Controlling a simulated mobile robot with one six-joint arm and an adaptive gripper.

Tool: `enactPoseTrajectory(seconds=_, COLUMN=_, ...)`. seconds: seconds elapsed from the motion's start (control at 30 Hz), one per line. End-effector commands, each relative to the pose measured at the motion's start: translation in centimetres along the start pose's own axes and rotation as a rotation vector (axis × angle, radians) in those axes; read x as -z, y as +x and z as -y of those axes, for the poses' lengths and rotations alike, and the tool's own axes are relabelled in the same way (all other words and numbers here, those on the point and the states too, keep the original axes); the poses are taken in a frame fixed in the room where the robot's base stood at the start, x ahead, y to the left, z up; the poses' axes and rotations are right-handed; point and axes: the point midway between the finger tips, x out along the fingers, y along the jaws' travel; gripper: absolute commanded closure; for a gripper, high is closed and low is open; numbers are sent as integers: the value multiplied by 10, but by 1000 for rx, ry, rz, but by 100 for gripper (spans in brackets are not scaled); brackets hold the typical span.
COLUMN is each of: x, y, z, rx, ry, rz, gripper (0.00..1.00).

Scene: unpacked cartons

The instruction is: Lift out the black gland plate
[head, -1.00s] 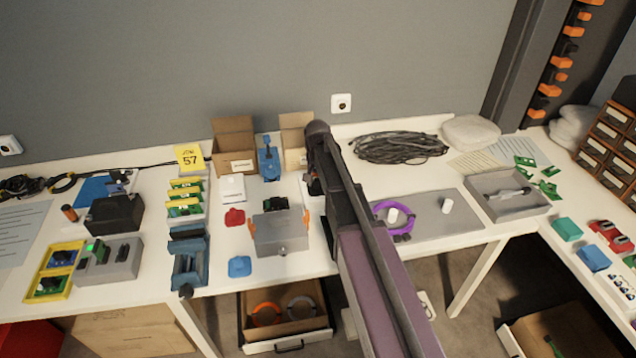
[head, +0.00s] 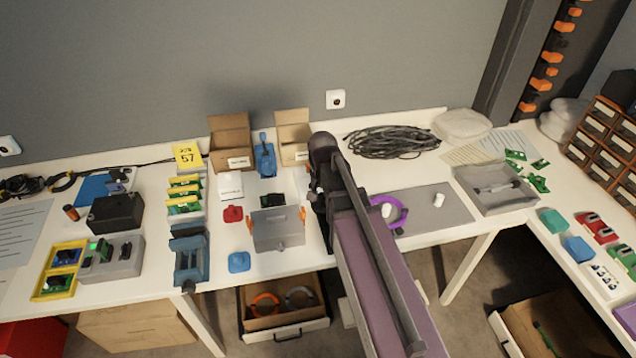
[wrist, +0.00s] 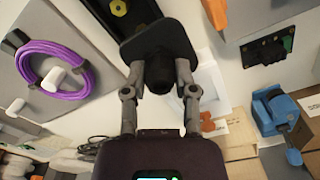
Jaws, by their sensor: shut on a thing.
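The black gland plate (wrist: 150,40) shows in the wrist view as a flat dark plate with a round black gland on it. My gripper (wrist: 160,78) is shut on it, with one finger on each side of the gland. In the head view my arm hides most of the gripper (head: 319,198) and the plate. The gripper is just right of the grey box (head: 278,232) with orange latches. A dark strip with a yellow nut (wrist: 118,7) shows beyond the plate in the wrist view; I cannot tell whether they touch.
Open cartons (head: 229,142) and a blue clamp (head: 265,160) stand behind the box. A purple cable coil (head: 392,212) lies on a grey mat (head: 445,208) to the right. A blue vise (head: 190,255) stands left. The mat's right part is mostly clear.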

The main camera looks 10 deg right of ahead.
Motion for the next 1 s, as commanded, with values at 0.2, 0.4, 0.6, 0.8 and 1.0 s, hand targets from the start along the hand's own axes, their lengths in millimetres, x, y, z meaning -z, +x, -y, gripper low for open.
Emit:
enactPoseTrajectory(seconds=0.2, x=-26, y=-3, z=-13, rx=0, ry=0, rz=0, gripper=100)
enactPoseTrajectory(seconds=0.4, x=-32, y=-3, z=-16, rx=0, ry=0, rz=0, gripper=100)
enactPoseTrajectory(seconds=0.6, x=-32, y=-3, z=-16, rx=0, ry=0, rz=0, gripper=100)
enactPoseTrajectory(seconds=0.8, x=-32, y=-3, z=-16, rx=0, ry=0, rz=0, gripper=100)
enactPoseTrajectory(seconds=1.0, x=-32, y=-4, z=-16, rx=0, ry=0, rz=0, gripper=100)
